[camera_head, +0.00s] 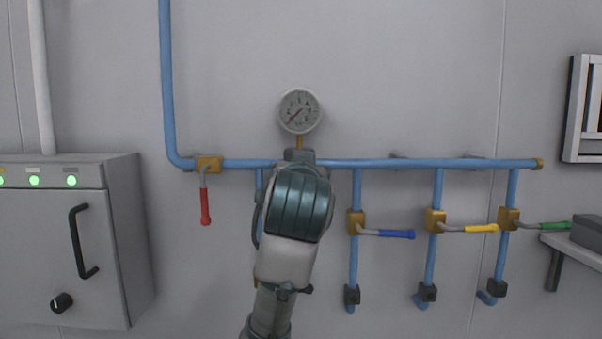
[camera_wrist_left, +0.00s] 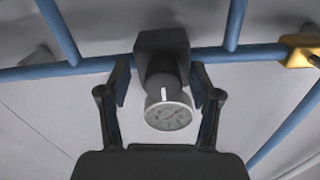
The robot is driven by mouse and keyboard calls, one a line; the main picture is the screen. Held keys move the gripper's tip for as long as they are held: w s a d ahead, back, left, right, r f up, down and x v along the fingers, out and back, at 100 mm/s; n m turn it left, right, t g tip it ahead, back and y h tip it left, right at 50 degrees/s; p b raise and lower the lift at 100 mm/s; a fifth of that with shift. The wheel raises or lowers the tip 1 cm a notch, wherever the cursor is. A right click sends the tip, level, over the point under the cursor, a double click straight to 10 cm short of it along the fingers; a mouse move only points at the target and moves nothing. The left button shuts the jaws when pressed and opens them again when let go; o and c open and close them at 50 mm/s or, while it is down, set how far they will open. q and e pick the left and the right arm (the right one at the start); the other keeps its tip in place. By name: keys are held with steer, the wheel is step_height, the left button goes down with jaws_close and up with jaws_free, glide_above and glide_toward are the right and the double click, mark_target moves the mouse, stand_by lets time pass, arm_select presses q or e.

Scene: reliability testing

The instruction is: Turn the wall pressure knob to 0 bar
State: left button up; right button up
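The round white pressure gauge (camera_head: 299,110) stands on a brass stem above the blue pipe, its needle pointing to the lower left; its numbers are too small to read. It also shows in the left wrist view (camera_wrist_left: 168,116). A dark knob (camera_wrist_left: 162,77) with a white mark sits on a dark block in the left wrist view, between my left fingers. My left gripper (camera_wrist_left: 161,85) is open, one finger on each side of the knob, with gaps visible. In the head view my left arm hides the knob and fingers. My right gripper is not in view.
A blue pipe (camera_head: 410,163) runs along the wall. Red (camera_head: 205,207), blue (camera_head: 397,234), yellow (camera_head: 481,228) and green (camera_head: 554,226) valve handles hang around it. A grey cabinet (camera_head: 120,240) stands at left, a shelf (camera_head: 575,247) at right.

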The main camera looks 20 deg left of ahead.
arm_select(q)
steer(key=v, duration=1.2)
steer(key=shift+d, duration=0.15)
steer(key=shift+w+f, duration=0.1)
